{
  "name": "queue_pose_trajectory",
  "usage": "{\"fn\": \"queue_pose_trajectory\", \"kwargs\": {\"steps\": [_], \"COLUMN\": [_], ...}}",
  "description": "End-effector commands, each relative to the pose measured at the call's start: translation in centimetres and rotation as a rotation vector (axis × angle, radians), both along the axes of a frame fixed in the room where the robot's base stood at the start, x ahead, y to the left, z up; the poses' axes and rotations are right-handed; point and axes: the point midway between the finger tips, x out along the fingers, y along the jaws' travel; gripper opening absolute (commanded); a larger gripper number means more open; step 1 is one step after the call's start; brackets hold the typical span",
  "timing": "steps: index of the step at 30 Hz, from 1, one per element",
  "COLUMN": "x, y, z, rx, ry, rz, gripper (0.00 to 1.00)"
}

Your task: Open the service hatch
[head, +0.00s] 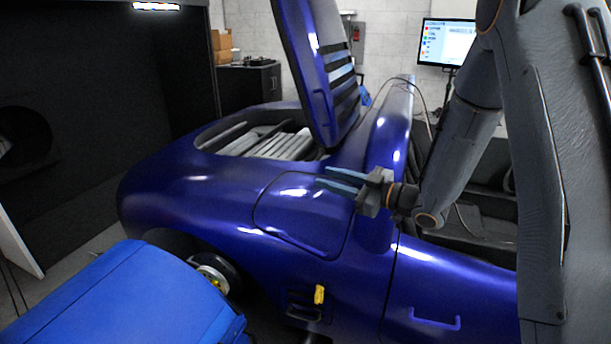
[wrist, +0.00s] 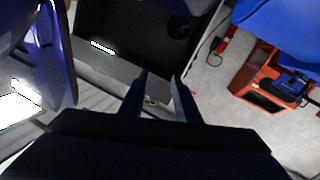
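The service hatch appears to be the outlined blue panel (head: 283,218) on the side of the blue car, in the head view. It looks flush with the body, with no visible gap. My gripper (head: 322,175) is in front of the panel's upper right part, pointing left. Its two fingers are apart with nothing between them, and they also show spread in the wrist view (wrist: 160,76). I cannot tell how far the fingers are from the bodywork. A small yellow piece (head: 319,295) sits on the car's side below the panel, by a dark recess.
The car's raised hood (head: 318,70) stands behind my gripper, over the open engine bay (head: 265,142). A blue cover (head: 130,295) is at the lower left. The wrist view shows a red tool box (wrist: 270,85) on the floor. A monitor (head: 447,42) stands at the back.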

Motion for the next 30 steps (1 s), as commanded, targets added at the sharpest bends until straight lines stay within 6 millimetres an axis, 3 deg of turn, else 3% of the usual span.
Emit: {"fn": "queue_pose_trajectory", "kwargs": {"steps": [7, 19, 30], "x": [0.2, 3.2, 3.9], "y": [1.3, 6.1, 7.1], "z": [-0.6, -0.5, -0.6], "rx": [0.024, 0.024, 0.023], "ry": [-0.016, -0.016, -0.015], "rz": [0.038, 0.036, 0.032], "gripper": [0.29, 0.29, 0.29]}}
